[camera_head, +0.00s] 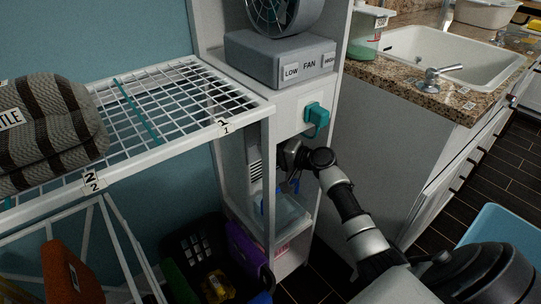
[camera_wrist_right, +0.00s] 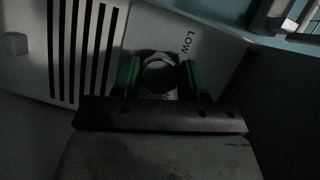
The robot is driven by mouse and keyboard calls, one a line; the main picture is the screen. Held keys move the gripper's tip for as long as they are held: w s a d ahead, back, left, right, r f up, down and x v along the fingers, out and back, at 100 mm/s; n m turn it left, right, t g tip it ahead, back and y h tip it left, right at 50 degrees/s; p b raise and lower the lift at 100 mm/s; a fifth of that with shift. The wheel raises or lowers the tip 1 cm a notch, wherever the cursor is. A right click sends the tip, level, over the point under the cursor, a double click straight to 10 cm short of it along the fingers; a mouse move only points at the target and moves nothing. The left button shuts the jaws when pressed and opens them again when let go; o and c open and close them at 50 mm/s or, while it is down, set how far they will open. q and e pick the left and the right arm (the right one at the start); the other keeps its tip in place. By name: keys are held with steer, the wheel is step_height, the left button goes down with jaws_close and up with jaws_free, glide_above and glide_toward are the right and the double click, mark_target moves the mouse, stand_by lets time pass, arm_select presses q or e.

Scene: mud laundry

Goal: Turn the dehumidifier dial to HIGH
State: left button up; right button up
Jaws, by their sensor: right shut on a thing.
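The dehumidifier is a white unit with dark vent slots, standing inside the narrow white cabinet; only part of its vented front (camera_head: 254,163) shows in the head view. In the right wrist view its slotted face (camera_wrist_right: 75,45) fills the left. My right gripper (camera_head: 288,158) reaches into the cabinet opening. My left gripper is not in view.
A grey fan base (camera_head: 283,62) marked LOW, FAN, HIGH stands on the white cabinet, above a teal plug (camera_head: 316,117). A white wire rack (camera_head: 175,100) is at left, with a striped bundle (camera_head: 45,132) on it. The sink counter (camera_head: 425,92) is at right.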

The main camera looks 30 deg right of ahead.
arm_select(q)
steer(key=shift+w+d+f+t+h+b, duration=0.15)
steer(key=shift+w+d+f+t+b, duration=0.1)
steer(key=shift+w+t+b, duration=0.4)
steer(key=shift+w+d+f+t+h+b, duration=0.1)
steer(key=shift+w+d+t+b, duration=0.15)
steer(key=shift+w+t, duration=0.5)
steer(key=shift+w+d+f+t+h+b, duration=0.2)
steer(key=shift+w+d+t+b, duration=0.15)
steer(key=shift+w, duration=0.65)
arm_select(e)
steer(key=shift+f+m+t+y, duration=0.1)
steer(key=shift+m+t+y, duration=0.4)
steer(key=shift+m, duration=1.35)
steer(key=shift+f+m+t+y, duration=0.15)
steer(key=shift+m+t, duration=0.65)
steer(key=shift+m, duration=1.05)
steer(key=o, duration=0.9)
steer(key=shift+r, duration=0.1)
steer(key=shift+s+d, duration=0.1)
